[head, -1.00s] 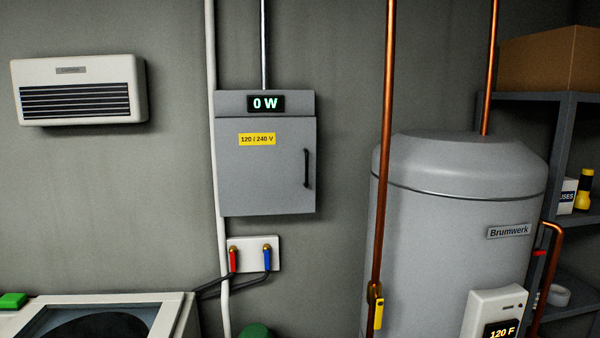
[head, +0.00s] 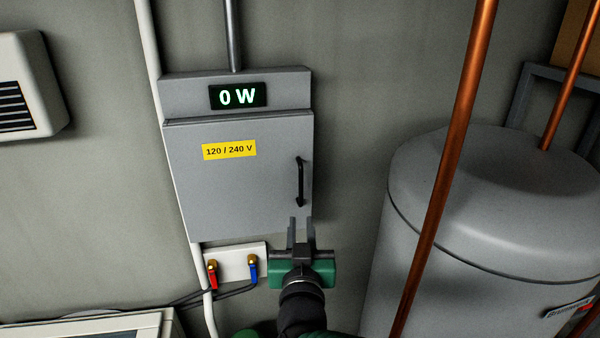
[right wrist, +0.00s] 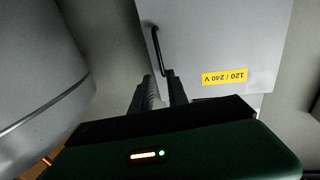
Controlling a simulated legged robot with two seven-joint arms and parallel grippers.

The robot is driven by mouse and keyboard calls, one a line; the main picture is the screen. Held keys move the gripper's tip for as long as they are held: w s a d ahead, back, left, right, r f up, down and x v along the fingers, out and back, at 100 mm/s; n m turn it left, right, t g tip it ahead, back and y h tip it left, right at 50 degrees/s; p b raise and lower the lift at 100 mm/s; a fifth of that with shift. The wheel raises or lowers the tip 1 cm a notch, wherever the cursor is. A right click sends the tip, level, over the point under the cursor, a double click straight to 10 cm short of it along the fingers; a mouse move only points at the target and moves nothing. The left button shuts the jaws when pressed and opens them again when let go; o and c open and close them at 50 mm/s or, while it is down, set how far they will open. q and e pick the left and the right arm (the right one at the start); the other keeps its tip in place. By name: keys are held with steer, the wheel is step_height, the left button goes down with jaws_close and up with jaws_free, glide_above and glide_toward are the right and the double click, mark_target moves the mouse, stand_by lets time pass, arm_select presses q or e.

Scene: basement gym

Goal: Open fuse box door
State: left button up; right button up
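The grey fuse box (head: 235,95) hangs on the wall, its door (head: 230,190) shut flat. The door has a yellow "120 / 240 V" label (head: 229,150) and a black upright bar handle (head: 300,182) near its right edge. My right gripper (head: 300,222) is open and empty, its fingers pointing up just below the handle's lower end. In the right wrist view the handle (right wrist: 157,50) shows just beyond the two parted fingers (right wrist: 160,82), not between them. My left gripper is not in view.
A copper pipe (head: 446,165) and a grey water tank (head: 490,210) stand to the right. A plate with red and blue valves (head: 233,258) is just left of my right gripper. A white pipe (head: 150,50) runs along the box's left side.

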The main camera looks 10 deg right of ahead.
mark_target(301, 188)
steer(key=p+x, duration=0.2)
steer(key=x, duration=0.5)
steer(key=p+x, duration=0.2)
steer(key=x, duration=0.6)
steer(key=shift+a+f, duration=0.1)
steer(key=shift+f, duration=0.1)
steer(key=shift+w, duration=0.4)
steer(key=shift+c, duration=0.3)
steer(key=shift+w+f, duration=0.1)
steer(key=shift+c, duration=1.1)
jaws_close()
